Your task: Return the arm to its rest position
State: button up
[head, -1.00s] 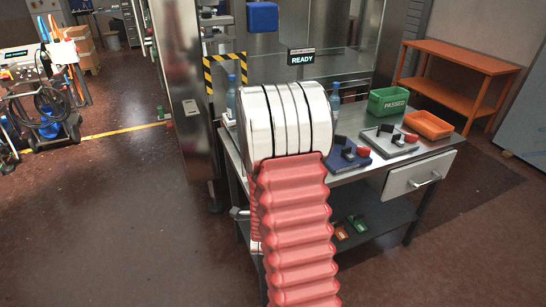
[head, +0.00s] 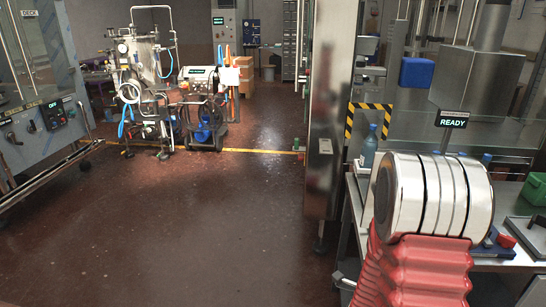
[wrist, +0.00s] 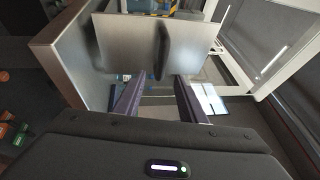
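My gripper (wrist: 157,98) shows in the wrist view with its two dark fingers apart and nothing visible between them. A flat metal plate (wrist: 125,42) with a dark upright bar (wrist: 163,50) lies beyond the fingertips; I cannot tell whether the fingers touch it. In the head view my arm, with red bellows and a white and silver joint, stands at the lower right. My gripper is hidden from the head view.
A steel bench (head: 490,266) with a green bin (head: 535,188) and a bottle (head: 369,147) stands at the right, near a READY sign (head: 452,119). A wheeled machine (head: 203,100) stands further back. The floor (head: 190,235) at centre left is clear.

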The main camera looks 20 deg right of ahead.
jog(key=a+f+n+g+y, duration=0.35)
jog(key=f+n+y, duration=0.3)
jog(key=f, duration=0.75)
jog(key=s+a+f+n+g+y, duration=0.2)
jog(key=a+n+g+y, duration=0.2)
jog(key=a+n, duration=0.45)
jog(key=s+a+r+n+y, duration=0.1)
jog(key=s+a+r+n, duration=0.5)
jog(key=a+r, duration=0.3)
jog(key=s+a+r+n+y, duration=0.2)
jog(key=s+a+r+n, duration=0.5)
jog(key=r, duration=0.8)
jog(key=s+a+g, duration=0.1)
jog(key=a, duration=0.2)
jog(key=shift+s+a, duration=0.25)
jog(key=shift+s, duration=0.15)
